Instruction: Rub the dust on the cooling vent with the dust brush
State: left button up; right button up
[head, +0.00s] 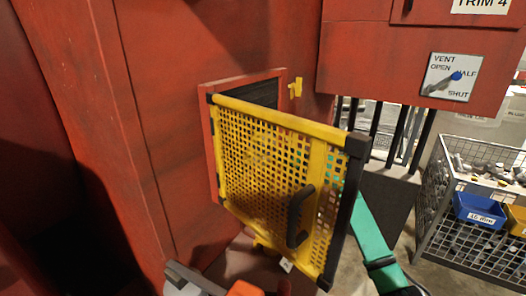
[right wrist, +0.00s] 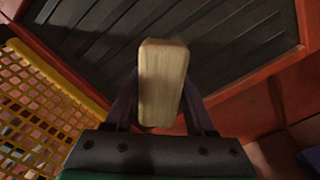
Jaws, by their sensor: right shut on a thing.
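The cooling vent (head: 262,95) is a dark louvred panel in a red frame, mostly hidden behind an open yellow mesh door (head: 262,140) with a black handle (head: 298,218). In the right wrist view the vent's dark slats (right wrist: 225,40) fill the top. My right gripper (right wrist: 160,105) is shut on a pale wooden block, the visible part of the dust brush (right wrist: 163,75). The brush is in front of the slats; its bristles are hidden, so I cannot tell whether it touches. In the head view the mesh door largely hides this gripper. No dust can be made out.
The mesh (right wrist: 35,105) is close on the left of the right wrist view. A vent switch plate (head: 450,77) is on the red panel at upper right. A wire cage (head: 470,225) with a blue bin (head: 480,210) stands at right.

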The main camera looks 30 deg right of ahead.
jog(key=shift+x, duration=1.05)
jog(key=shift+d, duration=0.1)
jog(key=shift+w+d, duration=0.15)
jog(key=shift+d, duration=0.1)
jog(key=shift+a, duration=0.4)
dwell(0.6)
